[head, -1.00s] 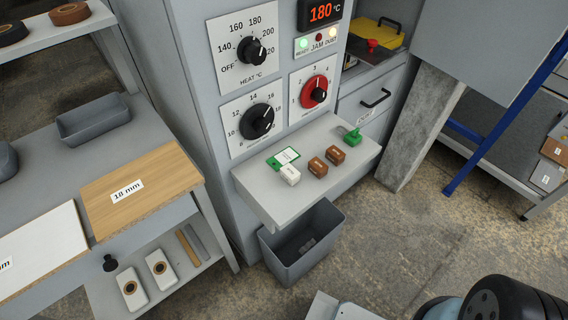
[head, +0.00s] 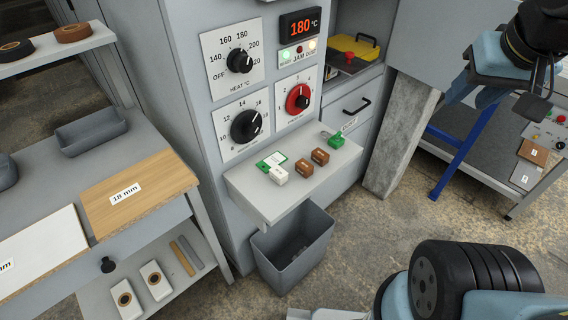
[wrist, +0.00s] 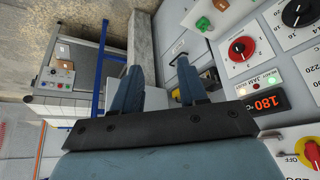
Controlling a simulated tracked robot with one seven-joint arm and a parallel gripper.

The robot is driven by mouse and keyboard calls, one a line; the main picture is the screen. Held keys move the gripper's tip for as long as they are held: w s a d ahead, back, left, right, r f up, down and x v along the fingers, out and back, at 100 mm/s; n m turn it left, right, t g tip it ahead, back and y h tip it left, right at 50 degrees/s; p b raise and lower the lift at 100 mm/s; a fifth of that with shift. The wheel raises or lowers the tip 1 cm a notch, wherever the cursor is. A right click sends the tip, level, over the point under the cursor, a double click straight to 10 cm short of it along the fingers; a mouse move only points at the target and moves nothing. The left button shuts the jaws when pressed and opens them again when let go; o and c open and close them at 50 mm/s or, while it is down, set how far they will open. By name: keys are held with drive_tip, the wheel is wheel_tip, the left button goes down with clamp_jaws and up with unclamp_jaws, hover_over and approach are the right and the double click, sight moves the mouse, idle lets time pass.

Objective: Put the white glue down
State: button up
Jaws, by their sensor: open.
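A small white block (head: 278,175), which may be the white glue, rests on the grey shelf (head: 262,203) of the machine, in front of a green-and-white card (head: 270,162). Its label is too small to read. My gripper (wrist: 159,72) is open in the wrist view, with nothing seen between its fingers. It is apart from the shelf, whose green item (wrist: 203,23) and part of a brown block (wrist: 221,4) show beyond the fingers. The white block is not seen in the wrist view.
Two brown blocks (head: 311,162) and a green item (head: 334,141) share the shelf. A grey bin (head: 293,262) stands below. A bench at right holds a brown card (head: 533,152) and a white card (head: 525,175). A grey slanted post (head: 400,145) stands between machine and bench.

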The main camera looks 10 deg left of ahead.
drive_tip(key=o, duration=0.3)
drive_tip(key=shift+w+a, duration=0.15)
drive_tip(key=shift+o, duration=0.7)
drive_tip(key=shift+w+a+f, duration=0.1)
drive_tip(key=shift+w+a, duration=0.1)
drive_tip(key=shift+w, duration=0.1)
drive_tip(key=n+g, duration=0.6)
drive_tip(key=n, duration=0.4)
hover_over(279, 179)
drive_tip(key=f, duration=2.9)
drive_tip(key=shift+w+d, duration=0.15)
drive_tip(key=shift+d, duration=0.05)
drive_tip(key=shift+a+f, duration=0.15)
drive_tip(key=shift+f, duration=1.15)
drive_tip(key=shift+a+f, duration=0.1)
drive_tip(key=shift+f, duration=1.2)
